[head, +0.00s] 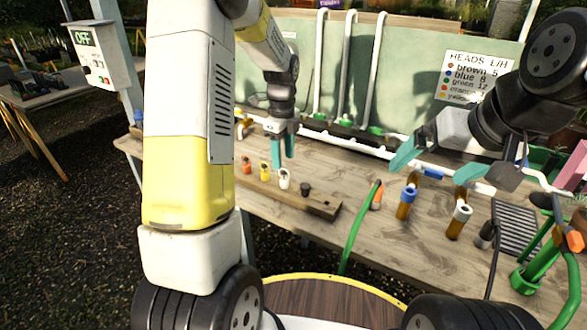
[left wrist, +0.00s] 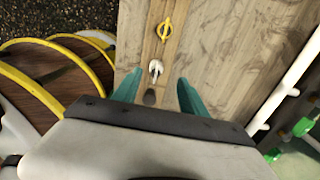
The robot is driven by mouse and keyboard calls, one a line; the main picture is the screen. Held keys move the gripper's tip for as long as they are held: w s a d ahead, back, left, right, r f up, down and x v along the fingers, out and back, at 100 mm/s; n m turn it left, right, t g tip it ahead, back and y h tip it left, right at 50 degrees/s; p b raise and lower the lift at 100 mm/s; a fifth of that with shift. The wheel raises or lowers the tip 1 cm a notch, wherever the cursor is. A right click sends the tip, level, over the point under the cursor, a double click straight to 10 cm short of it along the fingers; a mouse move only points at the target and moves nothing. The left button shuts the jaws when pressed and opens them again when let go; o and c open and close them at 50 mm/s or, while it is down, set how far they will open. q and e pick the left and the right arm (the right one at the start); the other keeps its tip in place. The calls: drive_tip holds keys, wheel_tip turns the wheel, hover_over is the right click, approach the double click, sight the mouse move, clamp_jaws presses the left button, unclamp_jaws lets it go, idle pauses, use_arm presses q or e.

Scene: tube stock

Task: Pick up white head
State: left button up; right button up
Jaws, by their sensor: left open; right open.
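The white head (head: 284,180) stands upright in a wooden strip (head: 318,204) on the table, between a yellow head (head: 265,171) and a black head (head: 305,189). My left gripper (head: 283,163) is open and points down just above and behind it. In the left wrist view the white head (left wrist: 155,69) shows ahead of the open teal fingers of my left gripper (left wrist: 156,92), apart from both. The yellow head (left wrist: 164,30) is further up that view. My right gripper (head: 435,165) is open and empty over the right part of the table.
An orange head (head: 246,165) stands at the strip's left end. A green hose (head: 358,230) hangs over the table's front edge. Brown bottles with blue (head: 406,203) and white (head: 459,221) collars stand to the right. White pipes (head: 347,65) rise behind. A sign (head: 474,77) lists heads.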

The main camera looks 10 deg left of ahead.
sight(285, 179)
use_arm(q)
drive_tip(key=f, duration=0.3)
drive_tip(key=s+f, duration=0.1)
drive_tip(key=f, duration=0.1)
drive_tip(key=shift+d+f, duration=0.25)
drive_tip(key=shift+f, duration=0.1)
drive_tip(key=shift+w+f, duration=0.1)
drive_tip(key=shift+f, duration=0.4)
clamp_jaws()
